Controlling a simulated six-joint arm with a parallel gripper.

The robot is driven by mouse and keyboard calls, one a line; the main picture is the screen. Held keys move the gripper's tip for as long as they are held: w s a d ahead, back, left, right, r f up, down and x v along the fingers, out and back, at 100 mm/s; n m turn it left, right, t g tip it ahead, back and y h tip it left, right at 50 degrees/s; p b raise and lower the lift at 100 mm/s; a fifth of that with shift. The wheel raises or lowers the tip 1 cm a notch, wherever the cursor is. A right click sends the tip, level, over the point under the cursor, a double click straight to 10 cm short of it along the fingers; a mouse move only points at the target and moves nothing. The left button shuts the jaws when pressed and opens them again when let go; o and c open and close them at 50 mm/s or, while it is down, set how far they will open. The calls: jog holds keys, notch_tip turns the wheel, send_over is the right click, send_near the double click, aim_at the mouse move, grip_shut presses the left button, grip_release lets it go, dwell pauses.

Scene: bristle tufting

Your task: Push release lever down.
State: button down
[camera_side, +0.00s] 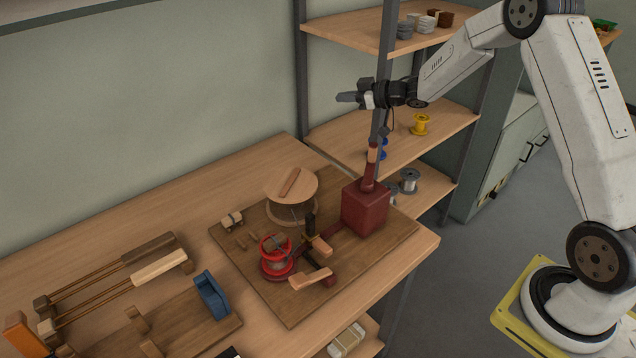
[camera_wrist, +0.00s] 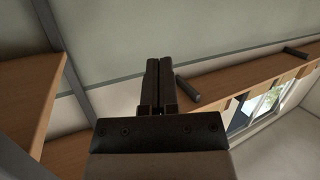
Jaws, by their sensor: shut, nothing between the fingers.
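The box sits at the right of a brown wooden board (camera_side: 300,306) on the bench. My gripper (camera_side: 346,98) is in the air above and a little left of the lever in the side view, apart from it, pointing left. Its two fingers are together and empty, and they also show in the wrist view (camera_wrist: 159,82). The lever is not in the wrist view.
A red spool (camera_side: 277,257), a round wooden lid (camera_side: 291,186) and wooden-handled parts (camera_side: 311,280) sit on the board. A metal shelf post (camera_side: 388,60) and shelves with spools (camera_side: 421,124) stand close behind the lever. A blue part (camera_side: 212,295) lies on the bench at left.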

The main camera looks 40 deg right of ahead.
jog(key=w+a+m+g+h, duration=0.1)
jog(key=w+a+m+h, duration=0.25)
jog(key=a, duration=0.25)
jog(key=m+g+h, duration=0.3)
jog(key=g, duration=1.1)
send_over(299, 277)
notch_tip(299, 277, down, 11)
jog(key=shift+w+f, duration=0.4)
jog(key=shift+w, duration=0.05)
jog(key=shift+f, duration=0.1)
jog(key=shift+s+f, duration=0.2)
jog(key=shift+f, duration=1.5)
jog(key=shift+s+f, duration=0.15)
jog(key=shift+f, duration=1.55)
